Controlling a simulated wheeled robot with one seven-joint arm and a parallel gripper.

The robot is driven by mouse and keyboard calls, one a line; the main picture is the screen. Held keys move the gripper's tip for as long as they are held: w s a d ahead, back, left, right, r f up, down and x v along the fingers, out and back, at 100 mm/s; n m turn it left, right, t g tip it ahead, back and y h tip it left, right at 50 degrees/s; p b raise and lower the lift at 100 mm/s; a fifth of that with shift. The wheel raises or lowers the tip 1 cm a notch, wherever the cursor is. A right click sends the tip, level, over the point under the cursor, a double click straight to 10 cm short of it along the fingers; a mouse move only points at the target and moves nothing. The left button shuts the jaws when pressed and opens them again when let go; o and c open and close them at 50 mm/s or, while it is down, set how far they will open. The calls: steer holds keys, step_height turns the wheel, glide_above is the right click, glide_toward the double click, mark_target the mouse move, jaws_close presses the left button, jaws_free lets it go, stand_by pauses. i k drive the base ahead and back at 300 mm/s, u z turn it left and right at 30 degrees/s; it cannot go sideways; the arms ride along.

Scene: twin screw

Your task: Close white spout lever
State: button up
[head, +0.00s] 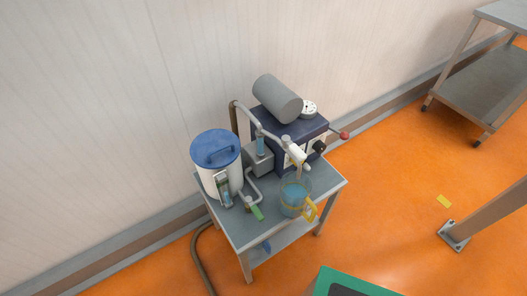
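A white spout piece (297,153) sticks out at the front of the dark blue machine (290,125), at the end of a grey pipe. The white part looks like the spout lever, but it is too small to tell whether it is open or closed. A clear jug (294,194) with blue liquid and a yellow handle (310,211) stands on the grey table below the spout. My gripper is not in view.
The grey table (290,228) also holds a white tank (217,167) with a blue lid and a green-handled pipe valve (257,212). A red knob (344,135) juts from the machine's right. A hose runs down left.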

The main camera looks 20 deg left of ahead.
mark_target(285, 141)
steer(key=z, duration=1.15)
steer(key=k, duration=0.6)
steer(key=u, duration=1.55)
